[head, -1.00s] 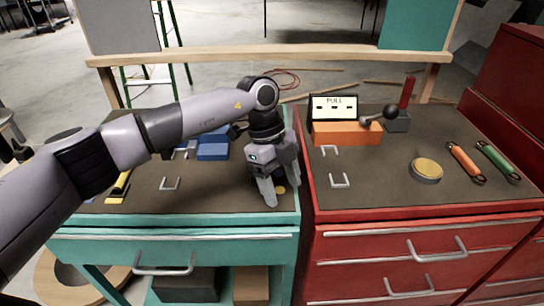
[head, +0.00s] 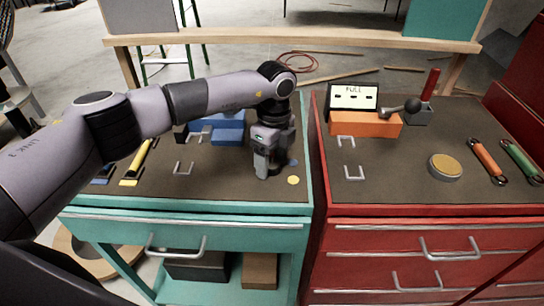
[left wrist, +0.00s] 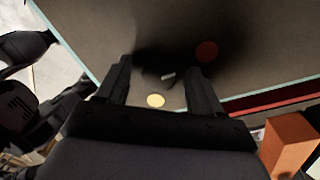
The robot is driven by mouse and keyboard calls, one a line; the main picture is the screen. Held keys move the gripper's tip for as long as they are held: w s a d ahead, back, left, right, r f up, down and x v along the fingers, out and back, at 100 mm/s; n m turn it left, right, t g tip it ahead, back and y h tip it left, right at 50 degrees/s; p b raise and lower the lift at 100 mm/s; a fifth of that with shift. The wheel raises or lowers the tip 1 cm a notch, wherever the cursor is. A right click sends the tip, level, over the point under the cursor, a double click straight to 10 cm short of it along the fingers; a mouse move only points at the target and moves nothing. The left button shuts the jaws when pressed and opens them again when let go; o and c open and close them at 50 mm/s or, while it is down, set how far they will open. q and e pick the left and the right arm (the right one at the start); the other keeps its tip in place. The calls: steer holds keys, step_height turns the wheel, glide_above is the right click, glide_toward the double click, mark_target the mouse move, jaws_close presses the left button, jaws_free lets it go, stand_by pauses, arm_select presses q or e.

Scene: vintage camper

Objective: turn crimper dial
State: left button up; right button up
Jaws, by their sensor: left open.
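My left gripper (head: 268,172) points down over the front right of the teal bench's dark top. In the left wrist view its two fingers (left wrist: 158,78) are apart, with nothing held between them. A small dark piece with a pale bar (left wrist: 168,76) shows between the fingers, inside a dark shadow; it may be the crimper dial, but its shape is unclear. In the head view the gripper hides it. A yellow disc (left wrist: 155,100) and a red disc (left wrist: 207,50) lie near it on the top. The yellow disc also shows in the head view (head: 293,180).
A blue block (head: 228,128) stands behind my gripper. A narrow gap separates the benches.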

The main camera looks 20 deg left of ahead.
arm_select(q)
steer(key=c, duration=1.1)
steer(key=shift+o, duration=0.2)
